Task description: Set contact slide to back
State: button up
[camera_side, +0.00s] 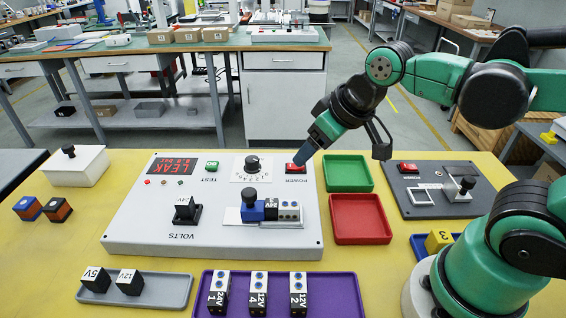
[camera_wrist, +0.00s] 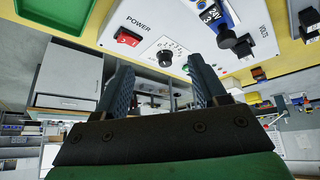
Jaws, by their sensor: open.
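The contact slide, a blue block with a black knob (camera_side: 251,198), sits on a metal rail (camera_side: 232,218) on the white test panel (camera_side: 140,225). It is close against a grey and black module (camera_side: 289,211) on its right; I cannot tell whether they touch. In the wrist view the slide's black knob (camera_wrist: 227,39) is at upper right, beside the module (camera_wrist: 211,14). My gripper (camera_side: 303,160) is above the panel's back right corner, near the red POWER switch (camera_side: 295,169). In the wrist view my gripper (camera_wrist: 162,85) has its fingers spread and empty.
The panel also carries a dial (camera_side: 252,164), a red LEAK display (camera_side: 171,166) and a black VOLTS knob (camera_side: 187,208). Green (camera_side: 347,186) and red (camera_side: 360,218) trays stand right of it. A purple tray (camera_side: 340,302) with labelled modules lies in front.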

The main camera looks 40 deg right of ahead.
aim_at(249, 192)
jog(key=w+a+n+g, duration=0.1)
jog(key=a+n+g, duration=0.1)
jog(key=a, duration=0.1)
jog(key=w+a+n+g, duration=0.1)
jog(key=w+a+n, duration=0.1)
jog(key=w+a+n+g, duration=0.2)
jog(key=a+n, duration=0.1)
jog(key=shift+a+r+g, duration=0.1)
jog(key=shift+a+g, duration=0.2)
jog(key=shift+w+a+n, duration=0.1)
jog(key=shift+a+n, duration=0.15)
jog(key=shift+n, duration=0.05)
jog(key=shift+a+f+g, duration=0.15)
jog(key=shift+f+g, duration=0.15)
jog(key=shift+f, duration=2.65)
grip_shut()
